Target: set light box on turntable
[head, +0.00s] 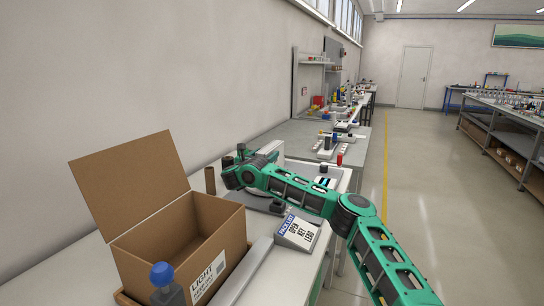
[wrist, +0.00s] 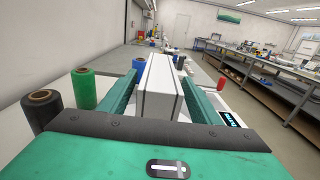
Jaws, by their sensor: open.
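The light box (wrist: 160,88) is a white, upright block with a grey seam in the wrist view. It stands between the two green fingers of my gripper (wrist: 163,80), with a slim gap visible at the sides. In the head view its white side (head: 270,148) shows just behind my gripper (head: 255,160), partly covered by it. My gripper is open around the light box.
An open cardboard carton (head: 180,240) labelled LIGHT stands at the near left.

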